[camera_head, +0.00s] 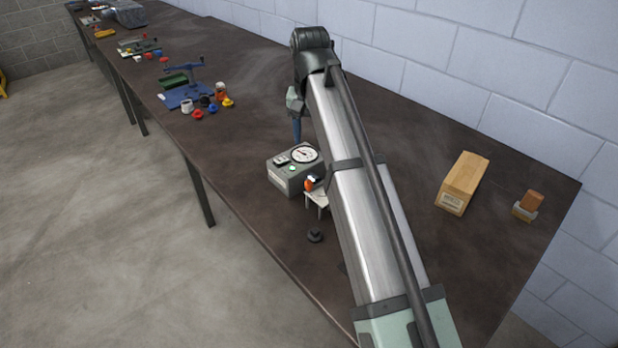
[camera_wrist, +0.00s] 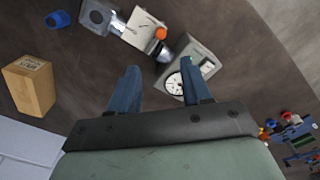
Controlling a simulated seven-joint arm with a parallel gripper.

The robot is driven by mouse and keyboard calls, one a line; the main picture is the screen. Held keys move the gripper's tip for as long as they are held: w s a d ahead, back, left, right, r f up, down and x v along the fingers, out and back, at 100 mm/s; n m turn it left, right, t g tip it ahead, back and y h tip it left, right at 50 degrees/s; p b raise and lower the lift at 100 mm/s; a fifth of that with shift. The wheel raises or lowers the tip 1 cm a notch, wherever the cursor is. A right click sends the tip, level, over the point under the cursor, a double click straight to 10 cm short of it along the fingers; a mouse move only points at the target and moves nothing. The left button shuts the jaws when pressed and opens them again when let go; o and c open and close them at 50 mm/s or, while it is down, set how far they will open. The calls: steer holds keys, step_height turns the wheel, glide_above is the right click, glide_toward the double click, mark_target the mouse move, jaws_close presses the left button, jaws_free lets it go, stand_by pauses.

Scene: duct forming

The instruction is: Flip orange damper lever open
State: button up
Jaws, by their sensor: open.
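The small orange lever part (camera_wrist: 161,33) shows beside a white plate (camera_wrist: 142,28) in the wrist view. In the head view the orange part (camera_head: 309,184) sits at the right side of the grey gauge box (camera_head: 284,180), partly beside my arm. The gauge box (camera_wrist: 205,58) with its round white dial also shows in the wrist view. My gripper (camera_wrist: 160,66) is open and empty, its two blue fingers spread. In the wrist view the orange part lies beyond the fingertips, apart from them. In the head view one blue finger shows behind the gauge box; the other is hidden.
A black knob (camera_head: 314,236) lies near the front edge. A blue vise (camera_head: 185,92) and several small coloured parts are farther left.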

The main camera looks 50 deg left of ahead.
mark_target(309, 182)
step_height(309, 182, down, 14)
steer(key=shift+s+r, duration=0.1)
steer(key=shift+s, duration=0.05)
stand_by(0.5)
jaws_close()
stand_by(0.4)
